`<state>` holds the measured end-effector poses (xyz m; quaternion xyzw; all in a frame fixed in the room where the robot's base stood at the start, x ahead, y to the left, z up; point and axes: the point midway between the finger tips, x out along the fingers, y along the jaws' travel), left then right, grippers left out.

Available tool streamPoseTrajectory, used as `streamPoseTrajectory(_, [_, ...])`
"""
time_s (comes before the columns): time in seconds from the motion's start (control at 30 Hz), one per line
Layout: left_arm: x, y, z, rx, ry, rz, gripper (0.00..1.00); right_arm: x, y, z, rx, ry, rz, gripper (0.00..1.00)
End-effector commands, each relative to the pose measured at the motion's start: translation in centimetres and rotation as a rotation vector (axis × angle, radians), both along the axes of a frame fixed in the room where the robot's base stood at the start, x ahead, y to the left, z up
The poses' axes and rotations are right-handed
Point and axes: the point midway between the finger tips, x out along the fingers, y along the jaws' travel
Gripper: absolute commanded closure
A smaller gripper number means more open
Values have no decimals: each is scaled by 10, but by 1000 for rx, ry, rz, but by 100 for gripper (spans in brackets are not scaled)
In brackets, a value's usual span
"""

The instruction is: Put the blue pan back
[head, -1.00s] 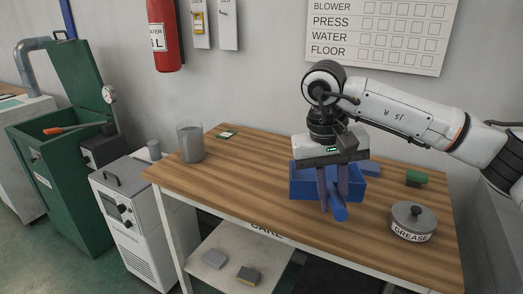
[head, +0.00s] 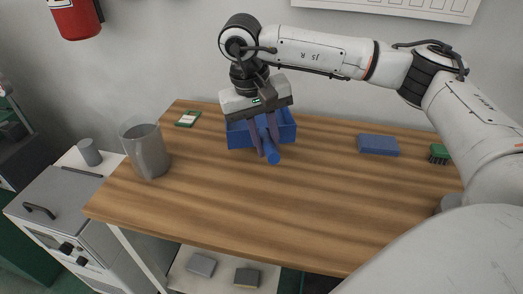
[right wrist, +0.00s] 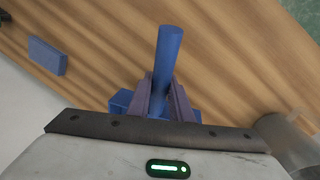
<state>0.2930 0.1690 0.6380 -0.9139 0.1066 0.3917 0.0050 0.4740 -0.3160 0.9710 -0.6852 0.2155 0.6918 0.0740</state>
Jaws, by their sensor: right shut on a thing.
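The blue pan (head: 240,136) is a box-like scoop with a round blue handle (head: 272,153) pointing toward the front of the table. It is over the back left part of the wooden table (head: 300,190); I cannot tell whether it touches the top. My right gripper (head: 266,152) is shut on the handle, with one finger on each side. In the right wrist view the handle (right wrist: 168,55) sticks out between the fingers, and most of the pan body (right wrist: 120,102) is hidden behind the gripper. My left gripper is not in view.
A grey jug (head: 146,152) stands at the table's left end, with a small green-and-white item (head: 188,118) behind it. A blue block (head: 378,145) and a green brush (head: 438,152) lie at the right. The front middle of the table is clear.

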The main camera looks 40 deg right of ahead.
Motion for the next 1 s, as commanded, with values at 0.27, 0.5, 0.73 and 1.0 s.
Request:
streamPoseTrajectory(0.27, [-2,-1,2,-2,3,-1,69,0,0,-25,-1,0,0,100])
streamPoseTrajectory(0.5, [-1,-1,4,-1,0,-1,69,0,0,-50,0,-2,-1,100])
streamPoseTrajectory(0.73, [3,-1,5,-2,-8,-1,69,0,0,-51,0,-2,-1,100])
streamPoseTrajectory(1.0, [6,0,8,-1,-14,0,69,0,0,-50,0,-2,0,62])
